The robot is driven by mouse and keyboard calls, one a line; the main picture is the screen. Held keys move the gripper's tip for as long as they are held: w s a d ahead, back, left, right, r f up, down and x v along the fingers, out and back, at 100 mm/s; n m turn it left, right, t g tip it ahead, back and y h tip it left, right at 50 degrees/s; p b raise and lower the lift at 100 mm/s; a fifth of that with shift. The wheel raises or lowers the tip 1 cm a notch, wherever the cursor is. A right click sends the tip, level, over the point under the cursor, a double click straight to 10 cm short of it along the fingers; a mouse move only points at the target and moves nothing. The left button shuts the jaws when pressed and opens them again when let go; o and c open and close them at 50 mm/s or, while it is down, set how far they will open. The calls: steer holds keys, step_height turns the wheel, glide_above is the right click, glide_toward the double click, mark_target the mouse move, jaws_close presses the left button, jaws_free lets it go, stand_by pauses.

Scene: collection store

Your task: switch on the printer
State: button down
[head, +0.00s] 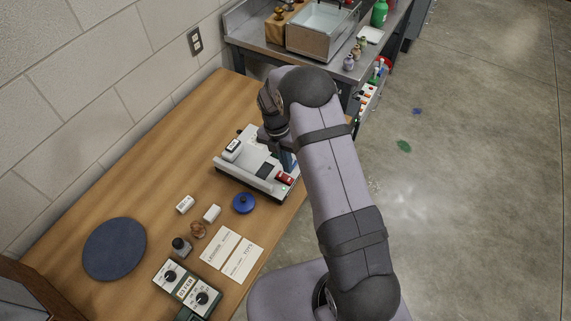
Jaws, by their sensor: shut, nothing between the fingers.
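A pale, flat-topped device (227,168), which looks like the printer, stands on the wooden table (185,145) near its right edge. A red rocker-like part (284,178) sits at its right front corner. A dark square panel (265,170) and a white block with a dark top (232,148) are also on its top. My gripper (288,164) points down over the right side of the device, just behind the red part. Its fingers are shut and empty. My arm hides part of the device's back and right side; I cannot tell whether the fingertips touch it.
In front lie a blue round lid (244,203), small white blocks (212,213), a dark bottle (181,247), printed cards (242,260) and a control box with knobs (170,274). A dark round mat (114,249) lies left. A metal bench (254,39) stands behind.

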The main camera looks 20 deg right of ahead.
step_height(320, 180, up, 10)
steer(key=s+d+b, duration=0.1)
steer(key=b, duration=0.2)
steer(key=shift+s+d+f, duration=0.15)
steer(key=shift+s, duration=0.05)
stand_by(0.4)
